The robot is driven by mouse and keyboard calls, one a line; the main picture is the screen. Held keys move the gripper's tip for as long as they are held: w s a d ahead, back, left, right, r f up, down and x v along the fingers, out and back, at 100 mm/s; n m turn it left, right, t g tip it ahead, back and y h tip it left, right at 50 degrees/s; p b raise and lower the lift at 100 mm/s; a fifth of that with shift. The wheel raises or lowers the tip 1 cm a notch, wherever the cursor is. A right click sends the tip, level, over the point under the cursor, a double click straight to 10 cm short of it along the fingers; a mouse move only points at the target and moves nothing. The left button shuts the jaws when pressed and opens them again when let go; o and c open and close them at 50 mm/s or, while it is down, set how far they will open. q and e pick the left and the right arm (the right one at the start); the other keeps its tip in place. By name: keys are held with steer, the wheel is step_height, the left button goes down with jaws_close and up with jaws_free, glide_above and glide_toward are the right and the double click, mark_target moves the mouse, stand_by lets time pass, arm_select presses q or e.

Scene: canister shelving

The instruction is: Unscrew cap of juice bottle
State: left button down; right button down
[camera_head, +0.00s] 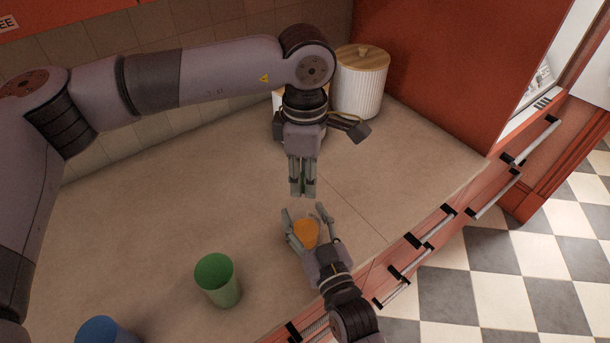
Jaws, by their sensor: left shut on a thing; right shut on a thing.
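The orange juice bottle (305,233) stands near the counter's front edge, between the fingers of my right gripper (304,211). That gripper is shut on the bottle's body, one finger on each side. My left gripper (303,192) points down just behind the bottle in the picture, its fingers close together. A sliver of green shows between them; it may be the cap, but it is mostly hidden. A small gap shows between the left fingertips and the bottle. No cap is visible on the bottle's orange top.
A green cup (217,280) stands to the left and a blue cup (104,332) at the lower left. A white canister with a wooden lid (360,85) stands at the back, another partly hidden beside it. The counter (170,215) is clear at left. Its railed edge runs along the right.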

arm_select(q)
steer(key=shift+r, duration=0.8)
steer(key=shift+r, duration=0.1)
steer(key=shift+r, duration=1.95)
arm_select(e)
steer(key=c, duration=0.6)
jaws_free()
steer(key=shift+o, duration=0.2)
steer(key=shift+s, duration=0.1)
